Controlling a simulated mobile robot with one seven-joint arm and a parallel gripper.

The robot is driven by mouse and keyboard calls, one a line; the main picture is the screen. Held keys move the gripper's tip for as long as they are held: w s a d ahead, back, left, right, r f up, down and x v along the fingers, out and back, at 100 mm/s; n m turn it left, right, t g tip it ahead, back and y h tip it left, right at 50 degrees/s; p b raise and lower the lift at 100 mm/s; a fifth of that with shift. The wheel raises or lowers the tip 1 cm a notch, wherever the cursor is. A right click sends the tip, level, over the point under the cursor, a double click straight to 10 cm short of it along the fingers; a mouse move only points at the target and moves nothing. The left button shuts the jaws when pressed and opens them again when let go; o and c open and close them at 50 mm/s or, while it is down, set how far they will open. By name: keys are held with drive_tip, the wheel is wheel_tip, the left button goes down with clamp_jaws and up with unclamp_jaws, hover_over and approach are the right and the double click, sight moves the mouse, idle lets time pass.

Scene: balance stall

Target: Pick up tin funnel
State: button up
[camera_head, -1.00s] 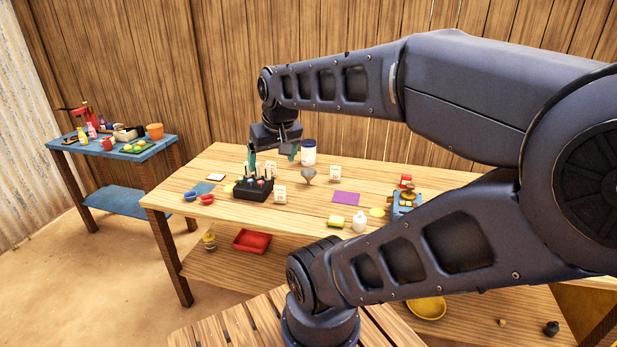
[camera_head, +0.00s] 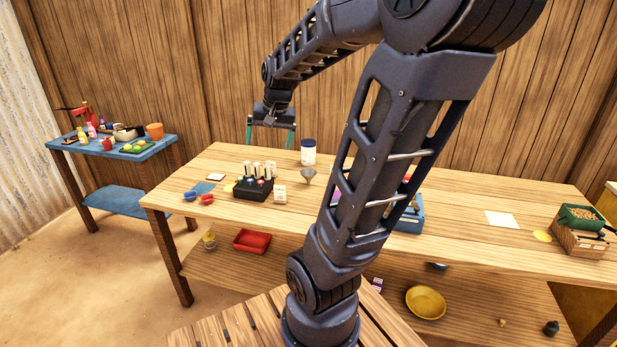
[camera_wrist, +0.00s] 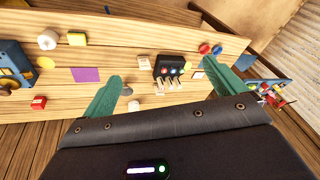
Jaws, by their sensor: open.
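The tin funnel (camera_head: 308,176) is a small grey cone, wide end up, on the wooden table between a white box and a white jar. My gripper (camera_head: 269,144) is open and empty in the air behind and left of the funnel, above the table's back edge. Its two green fingers are spread apart and point down. In the wrist view the open gripper (camera_wrist: 162,74) looks down on the table. A small grey shape beside the left finger there may be the funnel, but I cannot tell.
The white jar (camera_head: 308,152) with a dark lid stands just behind the funnel. A black rack (camera_head: 253,189) with several bottles and a white box (camera_head: 280,194) stand to its left. Red and blue bowls lie further left. My arm hides part of the table right of the funnel.

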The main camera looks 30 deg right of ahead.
drive_tip(key=w+d+f+m, duration=0.3)
drive_tip(key=w+d, duration=0.1)
drive_tip(key=w, duration=0.4)
drive_tip(key=m+g+h, duration=0.3)
drive_tip(key=m+h, duration=0.2)
drive_tip(key=m, duration=0.4)
approach(308, 172)
drive_tip(key=shift+s+f, duration=0.1)
drive_tip(key=shift+f, duration=0.4)
drive_tip(key=shift+d+f+h, duration=0.3)
drive_tip(key=shift+d+f, duration=0.1)
drive_tip(key=shift+f, duration=0.15)
drive_tip(key=x, duration=1)
drive_tip(key=shift+a+f, duration=0.1)
drive_tip(key=shift+a, duration=0.1)
drive_tip(key=shift+c, duration=0.5)
drive_tip(key=c, duration=1)
